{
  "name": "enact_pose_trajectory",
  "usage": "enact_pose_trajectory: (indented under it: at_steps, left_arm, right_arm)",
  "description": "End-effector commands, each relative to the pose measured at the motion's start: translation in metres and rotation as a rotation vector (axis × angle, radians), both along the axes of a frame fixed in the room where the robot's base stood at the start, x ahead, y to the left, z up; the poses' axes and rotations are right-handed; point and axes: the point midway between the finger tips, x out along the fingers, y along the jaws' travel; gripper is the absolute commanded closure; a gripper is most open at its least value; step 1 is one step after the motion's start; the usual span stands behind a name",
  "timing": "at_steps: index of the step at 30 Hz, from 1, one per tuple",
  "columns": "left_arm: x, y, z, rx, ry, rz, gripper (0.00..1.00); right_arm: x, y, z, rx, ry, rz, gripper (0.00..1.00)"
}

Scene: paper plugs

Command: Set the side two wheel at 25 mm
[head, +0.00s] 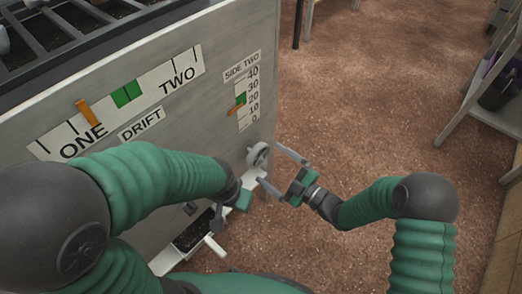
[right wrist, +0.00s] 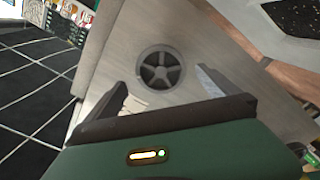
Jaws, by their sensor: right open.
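The side two wheel is a small grey spoked handwheel (head: 257,155) on the panel's lower right. It shows face-on in the right wrist view (right wrist: 161,70). My right gripper (head: 268,165) is open, its two grey fingers pointing at the wheel, one above and one below. In the right wrist view the wheel appears between the fingertips (right wrist: 160,75); contact cannot be told. The SIDE TWO scale (head: 247,100) runs from 0 to 40. Its orange pointer (head: 236,108) sits below the 20 mark, at the lower edge of a green block (head: 241,99). My left gripper (head: 241,200) is left below the wheel, its fingers mostly hidden.
The grey panel (head: 215,85) also bears a DRIFT scale (head: 125,95) with an orange pointer and a green block. A white chute or tray (head: 165,262) juts out low down. Open brown floor (head: 390,100) lies right, with a shelf (head: 488,115) at the far right.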

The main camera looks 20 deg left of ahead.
Motion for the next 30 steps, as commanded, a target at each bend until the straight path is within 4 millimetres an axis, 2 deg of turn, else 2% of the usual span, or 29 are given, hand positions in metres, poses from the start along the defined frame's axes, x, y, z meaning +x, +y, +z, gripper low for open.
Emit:
enact_pose_trajectory:
  at_steps: [11, 30]
  left_arm:
    - [0.0, 0.0, -0.004, 0.0, 0.001, 0.0, 0.64]
    - [0.0, 0.0, -0.014, 0.0, 0.001, 0.0, 0.64]
  right_arm:
    - [0.0, 0.003, -0.002, 0.0, 0.001, 0.001, 0.0]
    - [0.013, 0.037, -0.002, 0.001, 0.0, 0.002, 0.0]
